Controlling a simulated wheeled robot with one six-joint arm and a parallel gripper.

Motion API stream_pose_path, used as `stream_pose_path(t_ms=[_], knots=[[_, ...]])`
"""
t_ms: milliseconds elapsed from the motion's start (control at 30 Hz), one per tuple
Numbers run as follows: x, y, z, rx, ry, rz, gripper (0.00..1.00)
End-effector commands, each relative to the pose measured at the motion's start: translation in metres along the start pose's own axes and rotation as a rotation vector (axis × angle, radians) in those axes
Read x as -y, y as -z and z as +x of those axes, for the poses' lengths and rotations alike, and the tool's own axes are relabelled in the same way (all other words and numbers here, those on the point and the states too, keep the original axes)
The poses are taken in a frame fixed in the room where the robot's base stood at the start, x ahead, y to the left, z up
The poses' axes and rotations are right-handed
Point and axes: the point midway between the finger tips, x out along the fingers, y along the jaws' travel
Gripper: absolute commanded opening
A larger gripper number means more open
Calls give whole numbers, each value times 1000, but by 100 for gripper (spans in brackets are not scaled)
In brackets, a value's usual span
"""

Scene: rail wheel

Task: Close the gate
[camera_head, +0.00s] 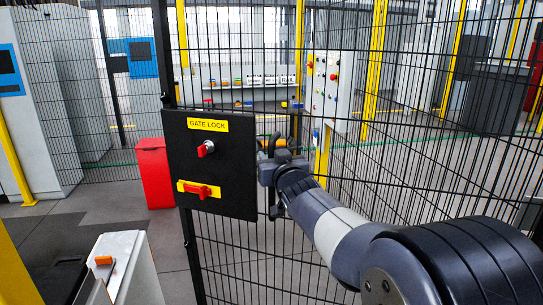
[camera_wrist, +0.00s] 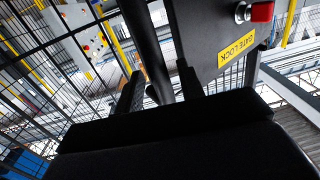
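The gate (camera_head: 235,245) is a black wire-mesh panel with a dark frame edge on its left. A black lock plate (camera_head: 210,150) marked GATE LOCK is fixed to it, with a red key knob (camera_head: 205,149) and a red handle (camera_head: 198,189). My gripper (camera_head: 270,145) is just right of the plate. In the wrist view, my gripper (camera_wrist: 160,75) has its two dark fingers spread on either side of a black curved bar (camera_wrist: 143,30). Narrow gaps seem to show beside the bar. The lock plate (camera_wrist: 205,35) is right of the fingers. Whether the gate is latched cannot be told.
A red box (camera_head: 155,172) stands on the floor left of the gate. A grey post (camera_head: 125,268) with an orange button is at front left. Grey cabinets (camera_head: 30,130) stand at far left. A control panel (camera_head: 330,85) is behind the mesh.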

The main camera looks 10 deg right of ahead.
Motion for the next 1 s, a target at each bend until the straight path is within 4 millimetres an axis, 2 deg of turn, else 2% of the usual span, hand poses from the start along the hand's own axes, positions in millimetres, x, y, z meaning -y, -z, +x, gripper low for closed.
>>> stream_pose_path(t_ms=[167, 433, 900, 1000], knots=[[0, 0, 9, 1, 0, -1, 37], [0, 0, 10, 0, 0, -1, 37], [0, 0, 10, 0, 0, -1, 0], [0, 0, 10, 0, 0, -1, 0]])
